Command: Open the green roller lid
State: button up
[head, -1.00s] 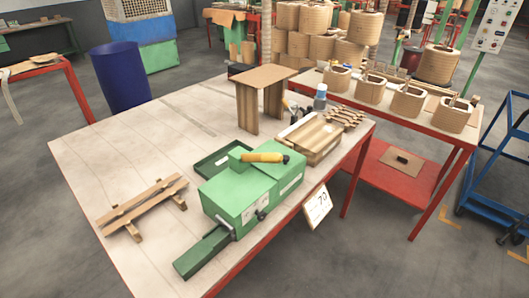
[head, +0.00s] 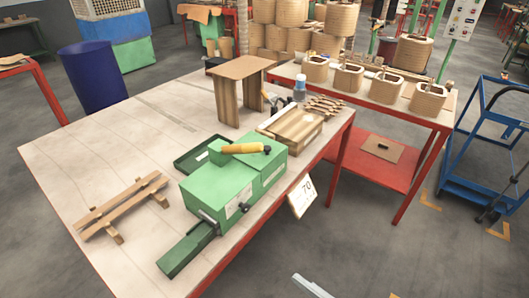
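The green roller box (head: 222,190) stands near the front edge of the pale table. Its green lid (head: 262,158) lies down over the box and looks shut. A yellow cylindrical handle with a dark end (head: 242,148) lies across the top. A green arm or bar (head: 187,250) sticks out from the box's front left. A dark green shallow tray (head: 193,158) is behind it, partly hidden by the box. No gripper fingers show, so I cannot see my gripper relative to the lid.
A wooden rack (head: 122,207) lies left of the box. A sign (head: 302,195) hangs at the table edge. A blue cart (head: 480,150) stands right. A pale grey piece (head: 312,287) enters at the bottom.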

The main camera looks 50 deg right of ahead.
jog(key=w+d+f+t+h+b, duration=0.1)
jog(key=w+d+t+h+b, duration=0.3)
jog(key=w, duration=0.8)
jog(key=m+g+h+b, duration=0.2)
jog(key=m+g+h, duration=0.5)
jog(key=m+g, duration=0.1)
send_near(268, 151)
jog(key=x, duration=0.4)
jog(key=shift+p+x, duration=0.75)
jog(key=shift+x, duration=2.95)
jog(key=shift+c, duration=0.3)
grip_shut()
